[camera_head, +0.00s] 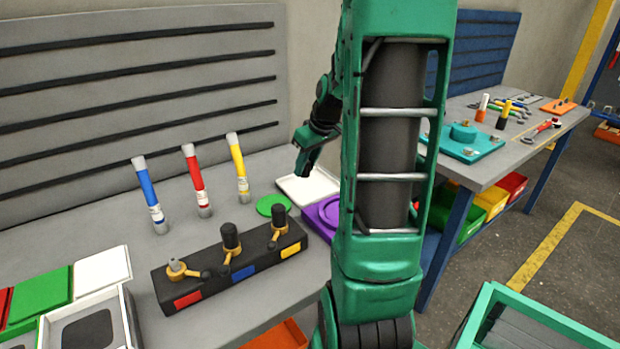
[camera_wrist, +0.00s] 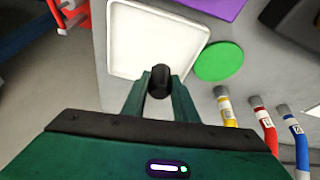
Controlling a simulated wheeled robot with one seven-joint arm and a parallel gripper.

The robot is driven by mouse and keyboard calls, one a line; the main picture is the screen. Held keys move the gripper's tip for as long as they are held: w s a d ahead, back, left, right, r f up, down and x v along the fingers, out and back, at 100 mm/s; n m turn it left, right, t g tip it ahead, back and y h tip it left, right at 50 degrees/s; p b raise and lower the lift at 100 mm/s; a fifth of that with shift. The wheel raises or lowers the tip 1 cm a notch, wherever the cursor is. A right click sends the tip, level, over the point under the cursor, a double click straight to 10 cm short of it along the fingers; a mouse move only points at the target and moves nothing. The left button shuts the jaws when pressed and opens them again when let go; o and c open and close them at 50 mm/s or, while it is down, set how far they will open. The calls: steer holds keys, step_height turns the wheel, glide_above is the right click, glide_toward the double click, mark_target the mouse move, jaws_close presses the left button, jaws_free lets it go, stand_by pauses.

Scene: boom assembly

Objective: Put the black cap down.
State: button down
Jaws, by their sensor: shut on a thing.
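My gripper (camera_wrist: 160,92) is shut on the black cap (camera_wrist: 160,78), which sits between the two fingertips in the wrist view. The cap lines up with the near part of a white square tray (camera_wrist: 150,37) in that view. In the head view my gripper (camera_head: 305,160) points down over the white tray (camera_head: 299,186) at the back of the bench. The cap is too small or hidden to make out there. The gap between cap and tray cannot be told exactly.
A green disc (camera_head: 273,204) and a purple tray (camera_head: 323,214) are beside the white tray. Blue (camera_head: 150,195), red (camera_head: 196,180) and yellow (camera_head: 238,168) tubes stand to the left. A black block (camera_head: 232,268) with posts is in front.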

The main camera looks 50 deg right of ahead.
steer(key=shift+s+d+f, duration=0.15)
steer(key=shift+d+f, duration=0.55)
steer(key=shift+d, duration=0.3)
steer(key=shift+f, duration=1.9)
steer(key=c, duration=1.4)
jaws_free()
steer(key=v, duration=1.1)
steer(key=s+a+f+m+g, duration=0.3)
steer(key=s+a+m+g, duration=0.1)
steer(key=s+a, duration=1.4)
steer(key=shift+a+m+g+y, duration=0.3)
steer(key=shift+a+m, duration=0.15)
steer(key=shift+m, duration=0.25)
